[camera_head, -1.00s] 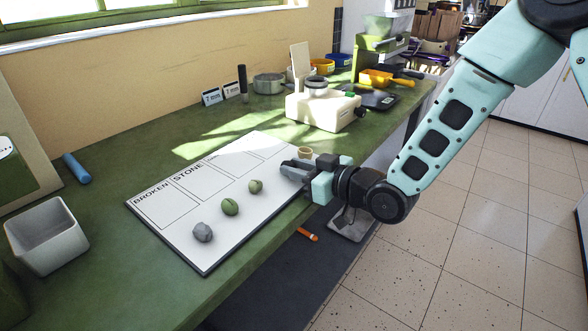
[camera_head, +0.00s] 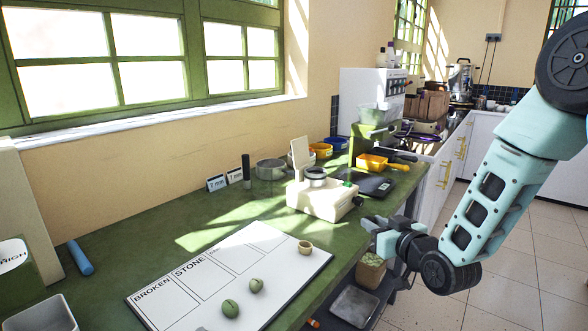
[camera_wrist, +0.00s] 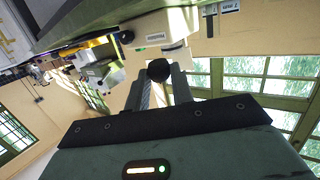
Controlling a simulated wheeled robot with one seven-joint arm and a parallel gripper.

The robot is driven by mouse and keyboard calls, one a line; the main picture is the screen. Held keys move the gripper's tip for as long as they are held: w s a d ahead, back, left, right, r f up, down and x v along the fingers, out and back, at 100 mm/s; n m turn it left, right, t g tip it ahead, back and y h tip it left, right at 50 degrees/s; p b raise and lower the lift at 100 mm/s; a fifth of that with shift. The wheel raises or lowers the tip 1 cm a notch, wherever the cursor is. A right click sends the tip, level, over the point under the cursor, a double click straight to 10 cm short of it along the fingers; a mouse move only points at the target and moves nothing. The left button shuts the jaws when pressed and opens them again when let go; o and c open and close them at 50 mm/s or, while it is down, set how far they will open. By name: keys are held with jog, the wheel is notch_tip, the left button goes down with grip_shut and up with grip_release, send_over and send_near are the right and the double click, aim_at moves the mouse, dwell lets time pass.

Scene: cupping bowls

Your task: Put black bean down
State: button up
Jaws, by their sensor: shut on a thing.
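The black bean (camera_wrist: 159,70) is a dark rounded thing between my fingertips in the wrist view. My gripper (camera_head: 372,224) is shut on it and holds it in the air, right of the white sorting board (camera_head: 215,262) in the head view. The gripper also shows in the wrist view (camera_wrist: 162,78). I cannot make out the bean in the head view. The board has outlined boxes labelled BROKEN and STONE, with other labels too small to read. Two green beans (camera_head: 231,308) (camera_head: 256,285) and a small tan ring-like piece (camera_head: 305,247) lie on it.
A cream machine (camera_head: 325,198) stands behind the board, with a dark scale (camera_head: 372,184) and yellow scoop (camera_head: 372,162) beyond. A white bin (camera_head: 42,318) and blue cylinder (camera_head: 80,258) are at left. The green counter's right edge lies close to my gripper.

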aim_at(297, 273)
jog(key=d+f+m+t+h+p, duration=0.15)
jog(key=d+m+h, duration=0.35)
jog(key=d, duration=0.9)
jog(key=a+r+n+g+y+b, duration=0.2)
jog(key=a+n+y, duration=0.4)
jog(key=a, duration=1.1)
jog(key=shift+s+a+b, duration=0.3)
jog(key=shift+a+b, duration=0.05)
jog(key=shift+b, duration=0.55)
jog(key=s+a+r+n+g+y+b, duration=0.1)
jog(key=s+a+y, duration=0.1)
jog(key=a, duration=0.3)
jog(key=s+a+r+n+g+y+b, duration=0.1)
jog(key=s+a+n+g+y, duration=0.1)
jog(key=a, duration=0.2)
jog(key=s+a+r+n+g+y+b, duration=0.1)
jog(key=s+a+n+y, duration=0.1)
jog(key=a, duration=0.3)
jog(key=shift+s+a+r+g, duration=0.3)
jog(key=shift+s+g, duration=0.05)
jog(key=shift+s, duration=0.05)
jog(key=shift+f, duration=4.8)
jog(key=shift+f+b, duration=0.1)
jog(key=shift+b, duration=0.2)
jog(key=shift+f, duration=0.15)
jog(key=o, duration=0.9)
jog(key=shift+o, duration=0.2)
